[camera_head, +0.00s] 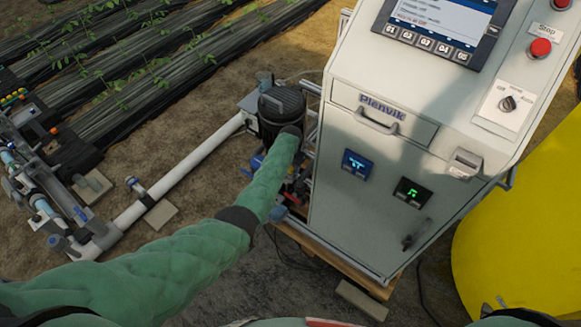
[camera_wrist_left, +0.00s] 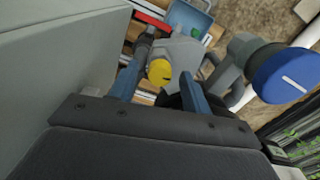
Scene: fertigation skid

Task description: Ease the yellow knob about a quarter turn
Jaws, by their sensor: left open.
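The yellow knob (camera_wrist_left: 159,71) shows in the left wrist view as a round cap on a grey body (camera_wrist_left: 185,52). My left gripper (camera_wrist_left: 163,74) is open, with one blue finger on each side of the knob in this view. The knob appears beyond the fingers, and I cannot tell whether either finger touches it. In the head view my green-sleeved left arm reaches to the left side of the cabinet (camera_head: 345,215). The knob cannot be made out there, and the left fingers are hidden. My right gripper is not in view.
A pale cabinet wall (camera_wrist_left: 60,75) stands close on the left in the wrist view. A blue round handle (camera_wrist_left: 287,76) is to the right. In the head view a black canister (camera_head: 281,104) and white pipe (camera_head: 185,165) stand beside the arm. A yellow tank (camera_head: 525,225) is at right.

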